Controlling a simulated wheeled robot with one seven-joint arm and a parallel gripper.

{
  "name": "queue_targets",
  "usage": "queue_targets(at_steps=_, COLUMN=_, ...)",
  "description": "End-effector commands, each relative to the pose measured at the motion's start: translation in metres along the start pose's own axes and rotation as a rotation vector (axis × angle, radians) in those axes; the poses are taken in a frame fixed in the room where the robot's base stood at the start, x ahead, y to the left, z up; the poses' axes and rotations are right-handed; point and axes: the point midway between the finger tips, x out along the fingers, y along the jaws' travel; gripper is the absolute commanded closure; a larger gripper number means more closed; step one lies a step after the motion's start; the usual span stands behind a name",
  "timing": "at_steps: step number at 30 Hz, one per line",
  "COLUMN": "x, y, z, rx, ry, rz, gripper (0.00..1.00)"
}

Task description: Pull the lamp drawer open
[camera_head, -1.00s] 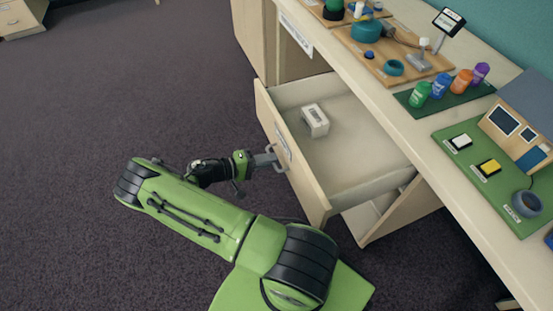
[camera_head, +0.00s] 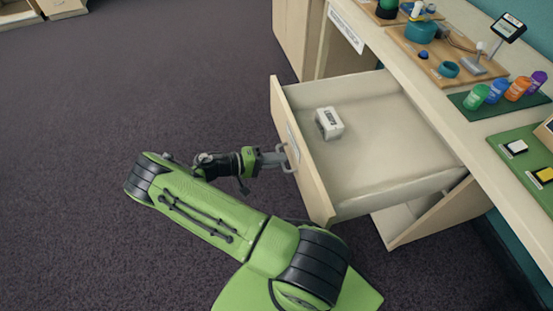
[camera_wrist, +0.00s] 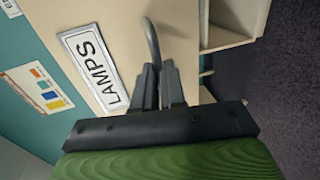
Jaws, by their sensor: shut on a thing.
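The lamp drawer (camera_head: 303,155) stands well out from the cabinet under the counter, and its inside shows from above. A white box-shaped item (camera_head: 329,124) lies in it near the front. In the wrist view the drawer front carries a "LAMPS" label (camera_wrist: 90,68). My gripper (camera_head: 284,158) is at the drawer front, shut on the grey bar handle (camera_wrist: 152,42). In the wrist view the two fingers (camera_wrist: 159,82) close around the handle's lower part.
The counter (camera_head: 462,120) above holds a wooden board with a teal part (camera_head: 421,32), several coloured canisters (camera_head: 497,91) and a green mat (camera_head: 508,162) with switches. A shelf opening shows below the drawer. The dark carpet (camera_head: 130,90) at left is clear.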

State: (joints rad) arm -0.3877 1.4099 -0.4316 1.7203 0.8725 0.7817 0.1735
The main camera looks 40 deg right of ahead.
Motion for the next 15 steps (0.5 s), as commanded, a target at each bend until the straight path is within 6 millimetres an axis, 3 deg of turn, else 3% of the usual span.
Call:
queue_targets(at_steps=4, x=-0.0001, y=-0.0010, z=0.0000, rx=-0.002, ry=0.001, rz=-0.002, gripper=1.00)
queue_targets(at_steps=5, x=-0.0001, y=-0.0010, z=0.0000, rx=-0.002, ry=0.001, rz=-0.002, gripper=0.88)
queue_targets(at_steps=9, x=0.0001, y=-0.0007, z=0.0000, rx=-0.001, ry=0.000, rz=-0.001, gripper=0.67)
queue_targets(at_steps=15, x=0.0002, y=-0.0003, z=0.0000, rx=-0.001, ry=0.000, rz=-0.001, gripper=0.65)
